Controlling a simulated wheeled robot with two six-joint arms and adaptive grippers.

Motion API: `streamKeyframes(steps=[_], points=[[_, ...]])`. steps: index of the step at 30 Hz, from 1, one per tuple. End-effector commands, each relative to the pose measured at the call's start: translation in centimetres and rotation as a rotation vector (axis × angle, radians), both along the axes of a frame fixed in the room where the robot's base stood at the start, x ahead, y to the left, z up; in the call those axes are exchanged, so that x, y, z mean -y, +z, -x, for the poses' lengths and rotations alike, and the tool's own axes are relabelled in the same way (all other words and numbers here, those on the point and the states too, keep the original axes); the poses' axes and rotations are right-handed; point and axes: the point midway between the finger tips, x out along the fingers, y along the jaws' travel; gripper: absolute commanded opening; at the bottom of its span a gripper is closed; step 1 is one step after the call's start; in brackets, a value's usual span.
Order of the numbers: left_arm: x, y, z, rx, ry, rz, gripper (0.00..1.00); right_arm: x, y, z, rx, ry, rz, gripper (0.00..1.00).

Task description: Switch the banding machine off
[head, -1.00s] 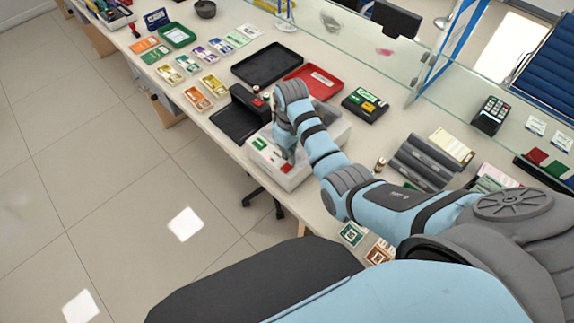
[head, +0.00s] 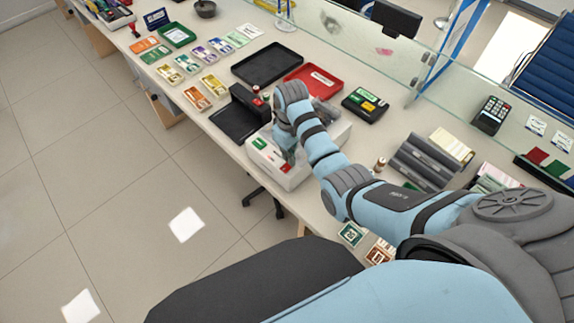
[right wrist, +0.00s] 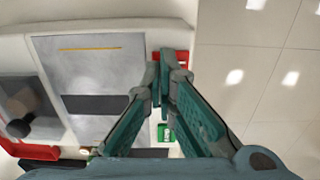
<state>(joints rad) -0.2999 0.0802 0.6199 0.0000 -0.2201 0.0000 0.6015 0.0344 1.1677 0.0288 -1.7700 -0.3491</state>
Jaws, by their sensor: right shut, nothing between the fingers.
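The banding machine, a white box (head: 299,178), sits near the counter's front edge, mostly behind my right forearm in the head view. Its front strip carries a green key (head: 259,144) and a red key (head: 285,167). In the right wrist view its grey top panel (right wrist: 90,75) is on the left, with the green key (right wrist: 164,132) below and the red key (right wrist: 183,57) at the fingertips. My right gripper (right wrist: 163,68) is shut and empty, its tips over the red key and partly hiding it. I cannot tell whether they touch. My left gripper is not in view.
Floor is open in front.

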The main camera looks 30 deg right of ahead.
Motion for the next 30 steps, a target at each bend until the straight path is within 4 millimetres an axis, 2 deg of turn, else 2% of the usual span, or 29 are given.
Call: streamKeyframes(steps=[30], points=[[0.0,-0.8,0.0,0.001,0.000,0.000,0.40,0.0,-1.6,0.0,0.000,0.000,0.000,0.00]])
